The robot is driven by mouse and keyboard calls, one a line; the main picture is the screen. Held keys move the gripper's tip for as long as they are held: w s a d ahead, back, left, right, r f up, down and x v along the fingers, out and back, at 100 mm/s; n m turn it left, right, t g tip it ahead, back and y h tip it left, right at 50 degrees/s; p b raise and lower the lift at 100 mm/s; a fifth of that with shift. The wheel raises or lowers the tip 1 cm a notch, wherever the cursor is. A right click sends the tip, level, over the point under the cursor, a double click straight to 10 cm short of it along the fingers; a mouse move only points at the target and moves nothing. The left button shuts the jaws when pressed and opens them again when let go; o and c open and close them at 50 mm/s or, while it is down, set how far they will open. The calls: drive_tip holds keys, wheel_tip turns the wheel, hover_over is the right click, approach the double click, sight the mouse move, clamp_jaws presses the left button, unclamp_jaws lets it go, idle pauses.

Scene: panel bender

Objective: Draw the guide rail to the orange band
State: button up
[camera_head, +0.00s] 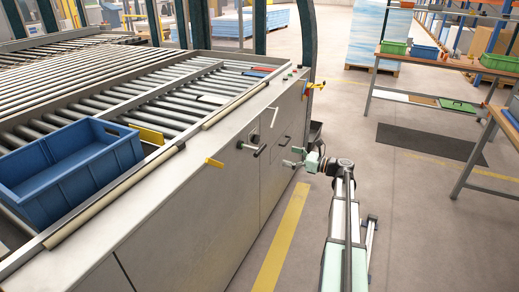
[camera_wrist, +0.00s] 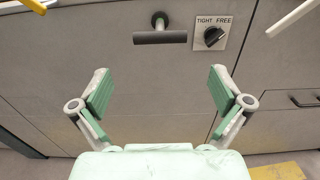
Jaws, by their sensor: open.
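The guide rail appears to be the long beige bar (camera_head: 113,199) along the near edge of the roller bed, though I cannot be sure. No clear orange band shows; a yellow tab (camera_head: 214,162) sticks out from the cabinet front and also shows in the wrist view (camera_wrist: 35,5). A black T-handle (camera_wrist: 160,37) stands out from the grey panel, beside a dark knob (camera_wrist: 213,38) on a plate marked TIGHT and FREE. My gripper (camera_wrist: 160,90) is open and empty, its fingers below the handle and apart from it. In the head view my gripper (camera_head: 294,157) is beside the cabinet.
A blue crate (camera_head: 75,165) sits on the rollers at left. A pale lever (camera_wrist: 293,17) juts out at the wrist view's upper right, above a drawer pull (camera_wrist: 303,101). A yellow floor line (camera_head: 280,240) runs beside the cabinet. Workbenches (camera_head: 440,62) stand at right beyond open floor.

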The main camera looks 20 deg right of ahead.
sight(262, 149)
drive_tip(key=p+x, duration=0.1)
drive_tip(key=x, duration=1.2)
